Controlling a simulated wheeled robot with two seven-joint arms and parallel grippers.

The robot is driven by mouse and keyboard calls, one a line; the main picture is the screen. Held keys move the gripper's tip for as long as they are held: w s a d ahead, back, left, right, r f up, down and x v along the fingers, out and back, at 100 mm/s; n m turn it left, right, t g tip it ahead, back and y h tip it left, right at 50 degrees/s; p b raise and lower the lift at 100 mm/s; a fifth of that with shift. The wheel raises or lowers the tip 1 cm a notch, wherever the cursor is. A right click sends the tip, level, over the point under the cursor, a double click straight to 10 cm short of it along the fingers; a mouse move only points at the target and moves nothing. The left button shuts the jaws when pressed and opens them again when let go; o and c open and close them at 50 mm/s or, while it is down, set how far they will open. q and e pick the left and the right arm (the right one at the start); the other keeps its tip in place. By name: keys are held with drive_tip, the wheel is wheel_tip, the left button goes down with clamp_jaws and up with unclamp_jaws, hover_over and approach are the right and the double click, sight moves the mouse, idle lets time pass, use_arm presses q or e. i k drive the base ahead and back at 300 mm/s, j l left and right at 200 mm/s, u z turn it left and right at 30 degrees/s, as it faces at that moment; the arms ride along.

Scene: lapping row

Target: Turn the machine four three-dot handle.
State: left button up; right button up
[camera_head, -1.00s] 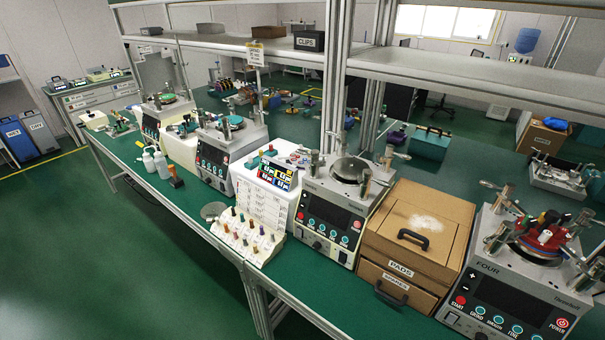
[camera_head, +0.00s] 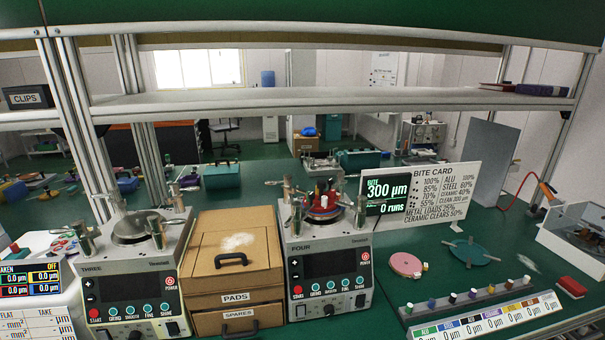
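Machine four (camera_head: 332,268) stands right of centre on the green bench, with "FOUR" on its grey front, a dark screen, a red START button, a red POWER button and a row of teal buttons. On its top sits a round plate with a red piece (camera_head: 323,202) and small coloured parts, with metal posts around it. A lever-like metal handle (camera_head: 290,190) sticks up at the plate's left; any dot marks are too small to read. Neither of my grippers is in view.
Machine three (camera_head: 130,275) stands left, and a wooden PADS and SPARES box (camera_head: 236,265) fills the space between. Right are a bite card (camera_head: 440,193), a pink disc (camera_head: 406,264), a teal disc (camera_head: 475,253) and a rack of coloured pegs (camera_head: 465,300). A shelf (camera_head: 330,103) crosses above.

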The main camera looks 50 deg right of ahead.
sight(340, 174)
drive_tip(key=j+z, duration=0.1)
drive_tip(key=z, duration=2.4)
